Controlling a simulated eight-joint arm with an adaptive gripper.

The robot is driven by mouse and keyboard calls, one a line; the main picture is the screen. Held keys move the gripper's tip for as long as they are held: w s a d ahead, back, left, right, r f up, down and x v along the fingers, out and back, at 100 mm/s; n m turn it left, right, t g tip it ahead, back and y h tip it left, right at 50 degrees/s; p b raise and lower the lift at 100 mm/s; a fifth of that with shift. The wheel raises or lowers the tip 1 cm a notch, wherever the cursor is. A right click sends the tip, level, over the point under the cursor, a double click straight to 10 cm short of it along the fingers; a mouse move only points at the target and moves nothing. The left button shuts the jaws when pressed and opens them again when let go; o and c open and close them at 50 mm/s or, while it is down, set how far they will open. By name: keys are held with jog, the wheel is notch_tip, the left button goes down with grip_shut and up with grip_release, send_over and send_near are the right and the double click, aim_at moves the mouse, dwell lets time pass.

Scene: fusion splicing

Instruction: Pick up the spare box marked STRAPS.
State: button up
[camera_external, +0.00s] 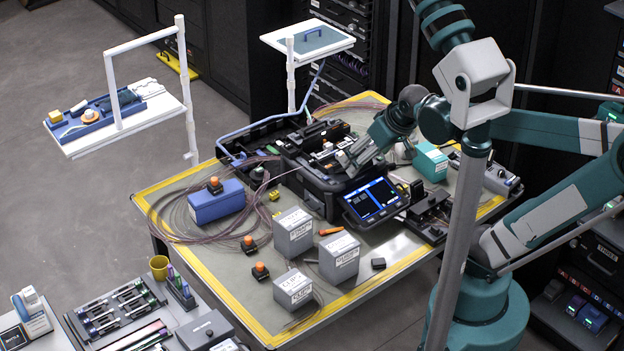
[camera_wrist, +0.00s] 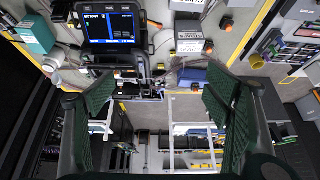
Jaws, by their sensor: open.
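Three grey boxes with white labels stand on the work table. The one nearest the blue case (camera_external: 294,232) has a label that seems to read STRAPS, though the print is small; it appears to be the grey box in the wrist view (camera_wrist: 189,22). The second grey box (camera_external: 339,257) stands to its right and the third (camera_external: 294,289) in front; their labels are hard to read. My gripper (camera_external: 352,158) is above the splicer area, apart from the boxes. In the wrist view my gripper (camera_wrist: 160,90) has its green-padded fingers wide apart with nothing between them.
White raised trays (camera_external: 160,108) stand behind. The table's front strip is mostly clear.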

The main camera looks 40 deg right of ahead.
aim_at(292, 218)
jog(key=w+a+f+g+b, duration=0.2)
jog(key=w+f, duration=0.4)
jog(key=f, duration=0.3)
jog(key=w+a+f+g+b, duration=0.1)
jog(key=w+a+f+g, duration=0.1)
jog(key=w+a+f, duration=0.3)
jog(key=w+a+f+g+b, duration=0.2)
jog(key=w+a+f, duration=0.2)
jog(key=f, duration=0.9)
jog(key=shift+w+a+f+n+b, duration=0.1)
jog(key=shift+w+a+n+b, duration=0.05)
jog(key=shift+w, duration=0.8)
jog(key=shift+w+a+f+n+b, duration=0.1)
jog(key=shift+w+n+b, duration=0.05)
jog(key=shift+w, duration=0.8)
jog(key=shift+w+a+f, duration=0.2)
jog(key=shift+a+f, duration=0.05)
jog(key=shift+f, duration=0.5)
jog(key=shift+f, duration=1.3)
jog(key=shift+w+d+f+b, duration=0.1)
jog(key=shift+f+b, duration=0.65)
jog(key=shift+f, duration=1.85)
